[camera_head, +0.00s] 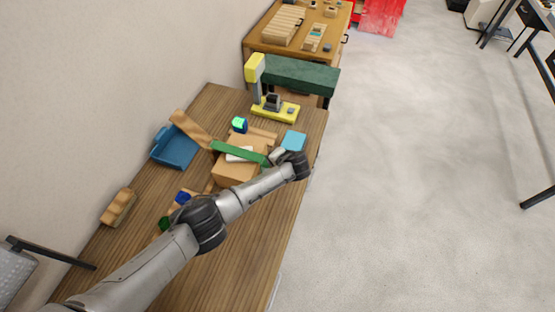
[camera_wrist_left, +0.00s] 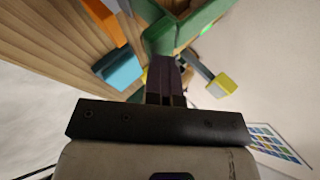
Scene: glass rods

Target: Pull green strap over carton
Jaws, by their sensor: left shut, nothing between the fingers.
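The carton (camera_head: 236,173) is a brown box on the wooden workbench, partly hidden behind my left arm. The green strap (camera_head: 238,152) lies slanting across its top, its right end by my left gripper (camera_head: 277,156). A white piece lies on the carton beside the strap. My left gripper is shut and empty, at the strap's right end; whether it touches is unclear. In the left wrist view the shut fingers (camera_wrist_left: 165,78) point toward a dark green band (camera_wrist_left: 195,25), seemingly the strap. My right gripper is not in view.
A light blue pad (camera_head: 293,140) lies right of the strap. A yellow device (camera_head: 275,108) stands behind. A blue tray (camera_head: 175,147) and a wooden block (camera_head: 118,207) are at left. Small blue and green blocks lie near my arm. The bench's near right part is clear.

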